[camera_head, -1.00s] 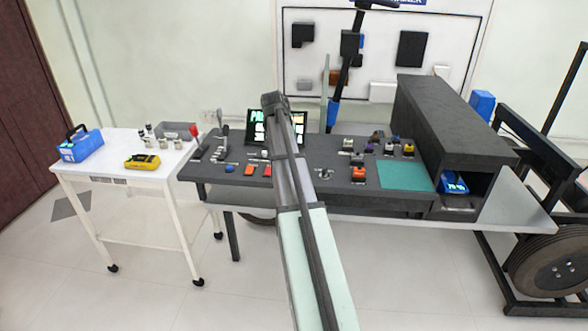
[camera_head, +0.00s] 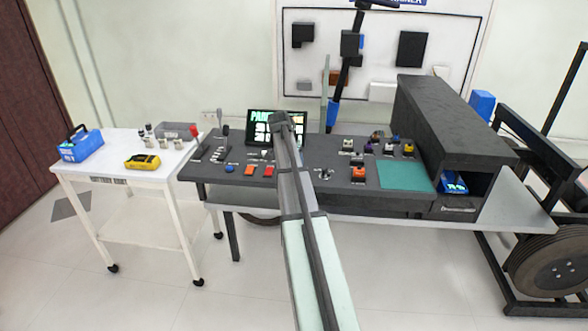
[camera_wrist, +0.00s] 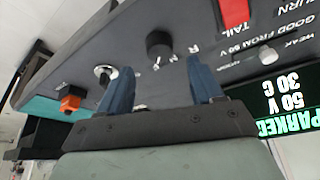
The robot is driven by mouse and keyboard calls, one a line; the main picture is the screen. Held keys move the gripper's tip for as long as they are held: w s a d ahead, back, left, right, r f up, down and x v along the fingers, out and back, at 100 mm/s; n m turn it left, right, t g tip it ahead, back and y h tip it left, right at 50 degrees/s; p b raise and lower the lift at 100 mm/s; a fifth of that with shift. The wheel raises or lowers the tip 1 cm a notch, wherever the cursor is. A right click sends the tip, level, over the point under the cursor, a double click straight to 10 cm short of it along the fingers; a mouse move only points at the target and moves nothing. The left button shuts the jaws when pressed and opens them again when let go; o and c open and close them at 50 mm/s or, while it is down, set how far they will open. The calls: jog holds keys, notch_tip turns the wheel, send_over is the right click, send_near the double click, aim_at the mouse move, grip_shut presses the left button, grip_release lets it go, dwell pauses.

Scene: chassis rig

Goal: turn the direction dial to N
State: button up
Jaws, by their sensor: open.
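The direction dial (camera_wrist: 159,44) is a round black knob on the dark console panel in the wrist view. Small white letters, including what look like R and N, are printed beside it, on the side toward my gripper. Which letter it points at cannot be made out. My gripper (camera_wrist: 160,63) has two blue fingers spread apart with nothing between them. The knob shows past the fingertips, between their lines, and no contact is visible. In the head view my arm covers the dial's area and the fingers are hidden.
A silver key switch (camera_wrist: 104,72) and an orange control (camera_wrist: 71,99) sit to the left of the dial. A red switch (camera_wrist: 235,12) and a screen reading PARKED (camera_wrist: 283,106) lie to the right. The dark console (camera_head: 225,187) carries several other controls. A green mat (camera_head: 405,176) lies on the right.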

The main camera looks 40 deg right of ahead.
jog(key=shift+x, duration=2.8)
jog(key=shift+c, duration=0.2)
jog(key=c, duration=1)
jog(key=n, duration=0.2)
jog(key=n+t, duration=0.1)
jog(key=n, duration=0.1)
jog(key=shift+s+d+n+t+y, duration=0.1)
jog(key=shift+s+n+t+y, duration=0.05)
jog(key=shift+n+t+y, duration=0.2)
jog(key=shift+d+n+t+y, duration=0.1)
jog(key=shift+n+t+y, duration=0.5)
jog(key=shift+n, duration=1.45)
